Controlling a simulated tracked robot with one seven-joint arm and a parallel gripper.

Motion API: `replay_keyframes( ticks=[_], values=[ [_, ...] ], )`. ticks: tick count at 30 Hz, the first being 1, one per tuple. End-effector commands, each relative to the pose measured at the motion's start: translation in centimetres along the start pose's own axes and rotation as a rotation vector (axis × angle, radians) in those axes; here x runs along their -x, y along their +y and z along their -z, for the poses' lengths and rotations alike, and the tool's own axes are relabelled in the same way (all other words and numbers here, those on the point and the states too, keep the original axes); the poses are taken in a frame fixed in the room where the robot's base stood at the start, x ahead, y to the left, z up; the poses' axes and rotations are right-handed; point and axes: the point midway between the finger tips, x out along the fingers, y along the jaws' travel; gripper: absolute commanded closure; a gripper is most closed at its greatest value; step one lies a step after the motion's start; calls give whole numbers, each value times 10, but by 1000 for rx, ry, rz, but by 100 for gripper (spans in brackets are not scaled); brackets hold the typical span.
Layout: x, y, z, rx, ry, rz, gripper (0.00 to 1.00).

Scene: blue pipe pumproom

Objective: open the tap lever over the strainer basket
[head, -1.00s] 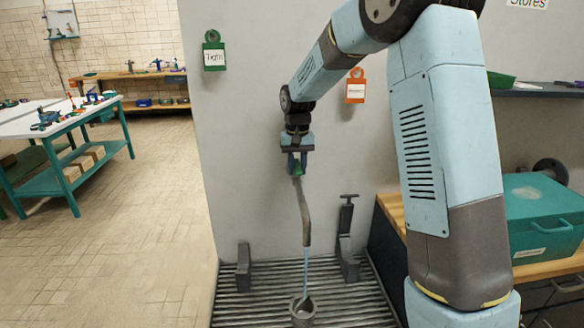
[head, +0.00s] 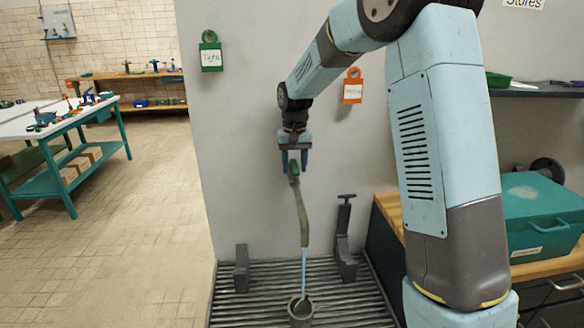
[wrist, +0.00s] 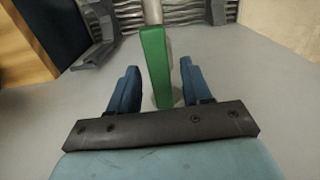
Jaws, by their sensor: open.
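The tap (head: 303,222) is a grey curved spout with a green lever (head: 294,172) at its top. A pale blue stream (head: 304,270) runs from the spout down into the strainer basket (head: 301,308), a small grey cup on the slatted grate. My gripper (head: 294,165) is open just above the lever in the head view. In the wrist view, the green lever (wrist: 157,65) stands between the two blue fingers of my gripper (wrist: 160,88), with a gap visible on each side.
Grey brackets stand left (head: 241,268) and right (head: 344,245) of the tap on the slatted grate (head: 255,305). A grey wall panel is behind. A teal box (head: 540,215) sits on a wooden bench at right. The tiled floor at left is open.

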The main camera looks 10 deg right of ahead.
Motion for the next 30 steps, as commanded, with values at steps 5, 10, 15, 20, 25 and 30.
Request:
replay_keyframes(
  ticks=[5, 10, 15, 20, 25, 30],
  values=[
    [30, 0, 1, 0, 3, 0, 51],
    [64, 0, 1, 0, 4, 0, 51],
    [96, 0, 1, 0, 4, 0, 51],
    [116, 0, 1, 0, 1, 0, 51],
    [126, 0, 1, 0, 1, 0, 51],
    [128, 0, 1, 0, 0, 0, 51]
  ],
)
